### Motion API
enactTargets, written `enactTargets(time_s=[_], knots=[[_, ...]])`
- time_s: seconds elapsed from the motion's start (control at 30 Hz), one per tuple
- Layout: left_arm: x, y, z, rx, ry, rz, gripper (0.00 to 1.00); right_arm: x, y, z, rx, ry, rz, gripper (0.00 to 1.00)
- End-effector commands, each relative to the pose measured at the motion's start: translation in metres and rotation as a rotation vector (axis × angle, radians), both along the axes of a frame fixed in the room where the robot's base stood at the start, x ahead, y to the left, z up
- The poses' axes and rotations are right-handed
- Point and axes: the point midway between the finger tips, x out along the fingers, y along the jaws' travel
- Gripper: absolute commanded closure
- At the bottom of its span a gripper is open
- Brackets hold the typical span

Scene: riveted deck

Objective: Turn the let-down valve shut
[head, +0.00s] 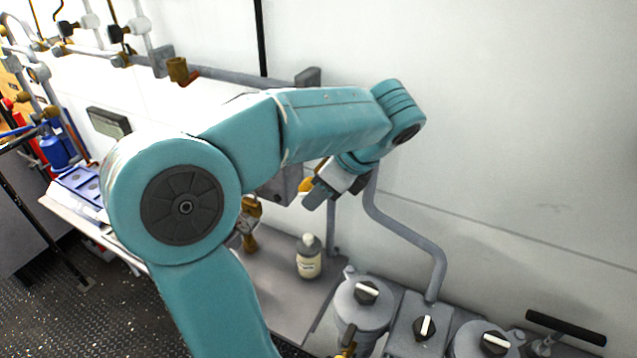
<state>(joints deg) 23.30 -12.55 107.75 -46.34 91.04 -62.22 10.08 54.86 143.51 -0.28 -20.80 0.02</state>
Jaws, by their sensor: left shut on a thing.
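My left gripper (318,190) is at the end of the teal arm that crosses the middle of the head view. Its grey jaws are shut at a yellow handle (305,185), which shows only in part beside them. The handle sits by a grey block (284,186) on the wall pipework, and I take it for the let-down valve's handle. The arm and jaws hide most of the valve, so its turn angle cannot be told. My right gripper is not in view.
A small labelled bottle (308,262) stands on the grey bench below the gripper. Grey housings with black knobs (367,292) line the lower right, with a black T-handle (566,328) beside them. A bent grey pipe (405,225) rises close to the gripper. Brass fittings (250,215) sit behind my arm.

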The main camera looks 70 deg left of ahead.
Motion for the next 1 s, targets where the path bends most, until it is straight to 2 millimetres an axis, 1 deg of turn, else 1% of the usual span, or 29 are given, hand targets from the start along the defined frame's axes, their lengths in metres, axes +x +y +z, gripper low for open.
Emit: enactTargets(time_s=[0.03,0.1,0.5,0.73,1.0], knots=[[0.001,-0.001,0.000,0.027,0.032,-0.006,0.98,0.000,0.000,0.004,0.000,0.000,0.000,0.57],[0.001,-0.001,-0.001,0.071,0.078,-0.005,0.98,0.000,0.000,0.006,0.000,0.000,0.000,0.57],[0.001,-0.001,-0.006,0.253,0.259,-0.001,0.98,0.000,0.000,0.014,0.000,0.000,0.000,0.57],[0.000,0.000,-0.007,0.299,0.305,0.001,0.98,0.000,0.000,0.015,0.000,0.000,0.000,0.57],[0.000,-0.001,-0.008,0.310,0.318,0.002,0.98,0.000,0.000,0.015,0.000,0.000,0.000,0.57]])
